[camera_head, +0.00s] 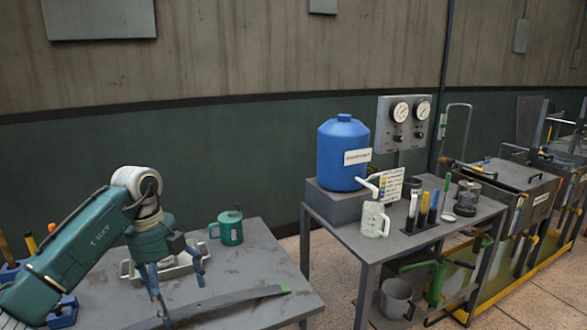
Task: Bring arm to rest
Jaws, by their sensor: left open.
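My left arm comes in from the left over the grey table, bent at its white joint. My left gripper (180,293) points down over the table with its blue fingers spread apart, and I see nothing between them. It is in front of a light grey tray (128,272), which it partly hides. My right gripper is not in view.
A green mug (231,229) stands at the back of the grey table (262,268), and a flat strip (240,297) lies at its front. A second table (340,222) at right holds a blue tank (340,150) and a white jug (374,219). A gap separates the tables.

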